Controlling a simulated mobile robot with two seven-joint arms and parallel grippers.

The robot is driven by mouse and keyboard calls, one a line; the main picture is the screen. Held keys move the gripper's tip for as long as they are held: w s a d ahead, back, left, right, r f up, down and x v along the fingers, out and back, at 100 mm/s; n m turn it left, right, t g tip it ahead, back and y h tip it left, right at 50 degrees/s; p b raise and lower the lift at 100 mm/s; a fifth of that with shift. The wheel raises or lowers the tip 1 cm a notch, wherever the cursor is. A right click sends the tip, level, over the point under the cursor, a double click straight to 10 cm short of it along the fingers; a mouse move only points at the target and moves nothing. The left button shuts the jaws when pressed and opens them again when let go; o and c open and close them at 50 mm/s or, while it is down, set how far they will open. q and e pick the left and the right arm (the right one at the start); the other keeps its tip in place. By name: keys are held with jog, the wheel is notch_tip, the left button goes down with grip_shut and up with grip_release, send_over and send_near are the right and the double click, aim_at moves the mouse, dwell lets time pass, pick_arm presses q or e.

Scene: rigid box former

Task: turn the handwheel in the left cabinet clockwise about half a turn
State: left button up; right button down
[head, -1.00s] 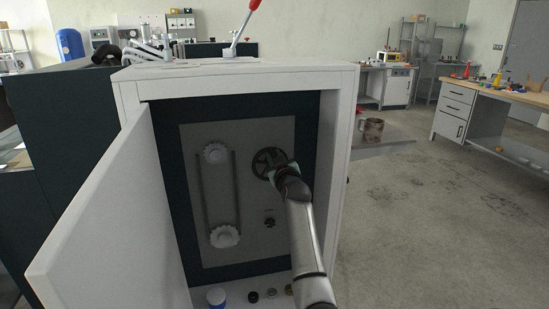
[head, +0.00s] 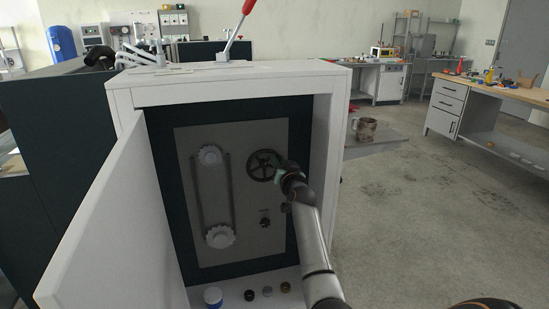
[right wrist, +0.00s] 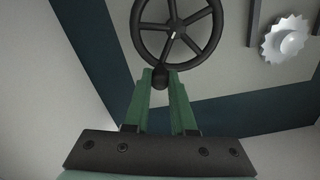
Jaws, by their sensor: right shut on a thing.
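The black spoked handwheel (head: 264,166) is on the grey panel inside the open left cabinet. In the right wrist view the handwheel (right wrist: 178,28) fills the top middle, with a small white mark near its hub. My right gripper (head: 283,172) is at the wheel's lower right edge in the head view. In the right wrist view the green fingers of my right gripper (right wrist: 162,80) are closed around the wheel's dark knob (right wrist: 160,78) at its rim. The fingertips partly hide the knob. My left gripper is not in view.
The white cabinet door (head: 115,230) stands open at left. Two white toothed wheels (head: 219,237) and a small dark knob (head: 265,222) share the panel. A blue-white jar (head: 213,297) and several small round parts lie on the cabinet floor. A mug (head: 366,130) stands outside at right.

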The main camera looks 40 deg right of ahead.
pick_arm(q)
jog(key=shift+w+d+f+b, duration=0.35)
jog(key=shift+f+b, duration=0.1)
jog(key=shift+b, duration=0.4)
pick_arm(e)
notch_tip(320, 180, down, 10)
jog(key=a+m, duration=0.1)
jog(key=m, duration=1.3)
jog(key=w+a+m, duration=0.1)
jog(key=m, duration=1.3)
jog(key=shift+w+a+m, duration=0.25)
jog(key=shift+a+m, duration=0.15)
jog(key=c, duration=0.7)
grip_release()
jog(key=shift+c, duration=0.2)
